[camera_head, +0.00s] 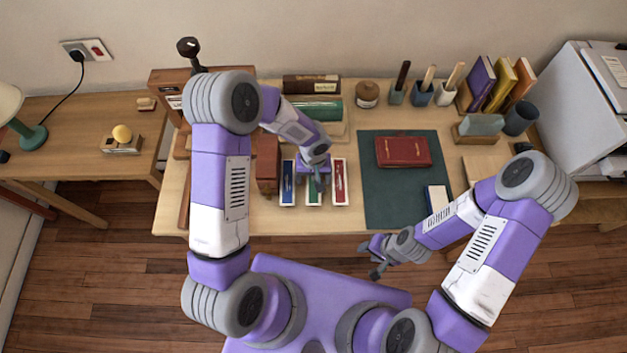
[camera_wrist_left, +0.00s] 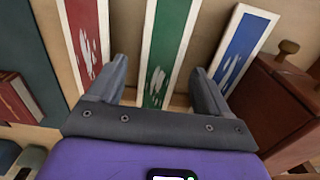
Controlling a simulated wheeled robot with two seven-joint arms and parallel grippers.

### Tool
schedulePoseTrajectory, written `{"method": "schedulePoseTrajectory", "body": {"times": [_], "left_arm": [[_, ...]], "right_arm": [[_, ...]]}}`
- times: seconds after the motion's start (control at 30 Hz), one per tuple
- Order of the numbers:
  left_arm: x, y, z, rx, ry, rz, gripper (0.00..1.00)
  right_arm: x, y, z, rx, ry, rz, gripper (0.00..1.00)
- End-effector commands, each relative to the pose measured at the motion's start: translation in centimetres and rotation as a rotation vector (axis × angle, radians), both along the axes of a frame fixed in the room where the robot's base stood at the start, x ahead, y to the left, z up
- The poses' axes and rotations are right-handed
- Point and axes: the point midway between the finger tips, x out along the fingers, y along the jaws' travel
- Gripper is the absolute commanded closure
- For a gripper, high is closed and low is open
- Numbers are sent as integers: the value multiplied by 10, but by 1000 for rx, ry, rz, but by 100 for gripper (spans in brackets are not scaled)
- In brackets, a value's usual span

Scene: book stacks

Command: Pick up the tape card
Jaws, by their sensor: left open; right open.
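Three narrow upright-lying cards with white borders and pale marks rest side by side on the desk: a blue card (camera_head: 287,183), a green card (camera_head: 312,196) and a red card (camera_head: 340,182). I cannot tell which is called the tape card. My left gripper (camera_head: 314,180) is open above the green card and hides part of it. In the left wrist view, the green card (camera_wrist_left: 165,50) lies between the two open fingers (camera_wrist_left: 158,68), with the red card (camera_wrist_left: 87,40) and the blue card (camera_wrist_left: 243,45) outside them. My right gripper (camera_head: 372,260) is open and empty, in front of the desk edge.
A brown wooden box (camera_head: 268,160) stands close left of the blue card. A dark green mat (camera_head: 385,195) with a red book (camera_head: 403,152) lies to the right. Pots (camera_head: 421,95), upright books (camera_head: 500,83) and a round jar (camera_head: 367,95) line the back.

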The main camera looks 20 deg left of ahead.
Motion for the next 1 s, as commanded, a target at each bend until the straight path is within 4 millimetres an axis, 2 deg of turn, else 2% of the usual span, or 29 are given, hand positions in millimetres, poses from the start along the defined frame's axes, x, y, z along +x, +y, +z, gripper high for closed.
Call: {"method": "schedulePoseTrajectory", "body": {"times": [0.1,0.13,0.5,0.77,0.87,1.0], "left_arm": [[0,0,1,0,0,0,21],[0,0,1,0,0,0,24],[0,0,1,0,0,0,80],[1,0,4,0,-2,0,81],[1,0,16,-1,-3,1,81],[1,0,45,-1,-5,0,81]], "right_arm": [[0,0,0,0,0,0,57],[0,0,0,0,0,0,57],[0,0,0,0,0,0,57],[0,0,1,0,0,0,57],[0,0,4,0,0,0,57],[0,0,9,0,0,0,57]]}}
